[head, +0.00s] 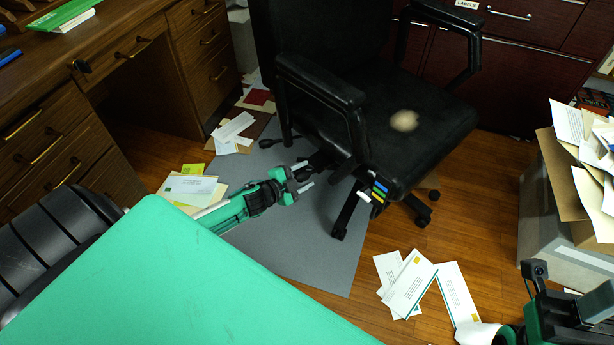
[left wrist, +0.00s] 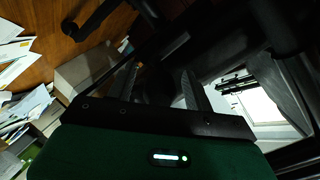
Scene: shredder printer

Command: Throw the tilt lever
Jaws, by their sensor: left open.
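The black office chair (head: 400,135) stands in the middle of the head view. On its near side, under the seat edge, is a small lever with a white tip (head: 364,197), beside a tag with blue, green and yellow stripes (head: 380,190). I cannot tell whether this is the tilt lever. My left gripper (head: 305,177) is open, low by the chair's underside and left of the white tip. In the left wrist view its two fingers (left wrist: 160,85) are apart, with dark chair parts beyond and nothing clearly between them. My right arm shows at the lower right; its fingers are not clear.
A wooden desk (head: 140,60) stands at the left. Envelopes (head: 410,285) lie on the floor right of the grey mat (head: 325,270). A grey bin (head: 555,225) full of papers stands at the right. Red-brown cabinets (head: 520,70) stand behind the chair.

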